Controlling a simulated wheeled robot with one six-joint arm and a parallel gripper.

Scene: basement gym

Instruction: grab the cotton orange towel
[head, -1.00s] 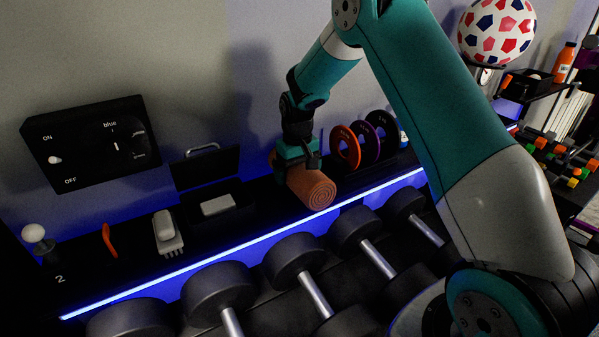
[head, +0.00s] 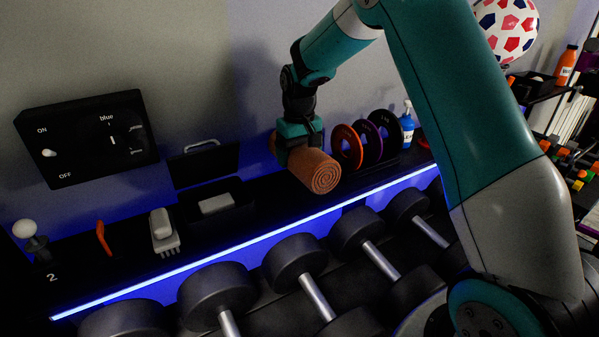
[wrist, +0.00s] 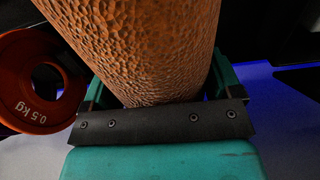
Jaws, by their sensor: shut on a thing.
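The rolled orange towel (head: 318,171) is held in my gripper (head: 302,155) above the dark shelf, its spiral end facing the front right. My gripper is shut around the towel's middle part. In the wrist view the towel (wrist: 145,45) fills the space between the fingers and shows a bumpy texture. The fingertips are mostly hidden by the towel.
Upright weight discs, an orange one (head: 347,147) among them, stand just right of the towel; the orange disc also shows in the wrist view (wrist: 38,85). A blue bottle (head: 407,124) stands beyond. An open black box (head: 222,207) is to the left. Several dumbbells (head: 295,262) line the front.

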